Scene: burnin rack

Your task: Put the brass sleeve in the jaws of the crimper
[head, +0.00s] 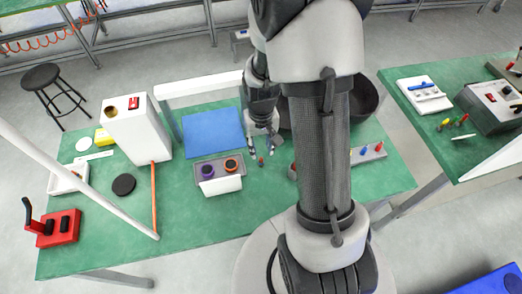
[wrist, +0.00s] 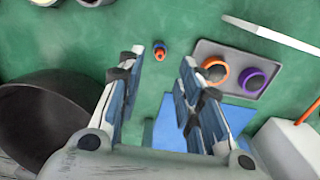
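My gripper (head: 262,142) is open and empty above the green bench, and its two spread fingers show in the wrist view (wrist: 163,62). A small orange-brown upright piece (head: 261,161) stands on the bench just beyond the fingertips.
A grey tray (head: 232,184) with a purple and an orange ring lies left of my gripper. A blue mat (head: 212,132), a white box (head: 136,130), an orange rod (head: 154,200) and a black disc (head: 123,184) lie farther left. A dark bowl (wrist: 40,122) is close by.

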